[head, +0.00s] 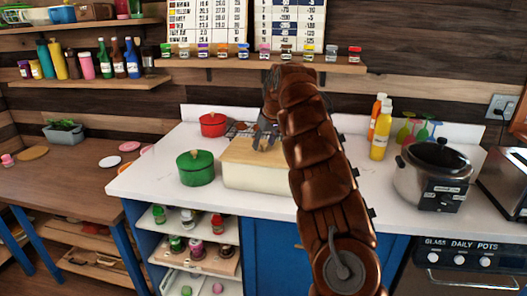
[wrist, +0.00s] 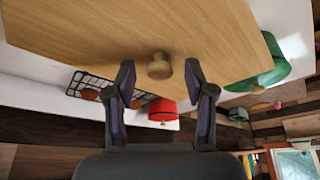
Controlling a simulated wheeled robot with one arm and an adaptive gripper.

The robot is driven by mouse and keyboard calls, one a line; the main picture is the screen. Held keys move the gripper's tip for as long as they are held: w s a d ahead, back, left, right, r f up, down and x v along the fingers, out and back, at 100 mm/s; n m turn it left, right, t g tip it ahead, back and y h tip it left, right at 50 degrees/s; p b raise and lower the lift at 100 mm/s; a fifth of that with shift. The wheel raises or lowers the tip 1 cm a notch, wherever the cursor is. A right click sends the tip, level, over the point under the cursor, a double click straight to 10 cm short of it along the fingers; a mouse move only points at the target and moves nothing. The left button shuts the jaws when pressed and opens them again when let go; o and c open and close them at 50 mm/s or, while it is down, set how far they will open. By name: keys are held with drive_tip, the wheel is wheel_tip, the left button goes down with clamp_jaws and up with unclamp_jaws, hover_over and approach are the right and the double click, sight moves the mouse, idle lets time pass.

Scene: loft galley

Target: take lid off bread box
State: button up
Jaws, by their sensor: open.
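The bread box (head: 258,174) stands on the white counter, a cream box with a flat light-wood lid (head: 240,151) on top. The lid (wrist: 100,28) also fills the upper part of the wrist view. A round wooden knob (wrist: 159,66) sticks out from the lid. My gripper (wrist: 160,82) is open, with its two fingers on either side of the knob in the wrist view. I see gaps between the knob and both fingers. In the head view my gripper (head: 265,138) is over the lid, and my arm hides the box's right end.
A green pot (head: 195,168) stands close to the box's left side, and a red pot (head: 213,125) is behind it. A dark rack (head: 243,128) lies behind the box. Yellow bottle (head: 380,137) and slow cooker (head: 433,178) stand to the right. A spice shelf (head: 240,63) runs above.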

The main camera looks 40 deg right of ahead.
clamp_jaws()
idle(0.5)
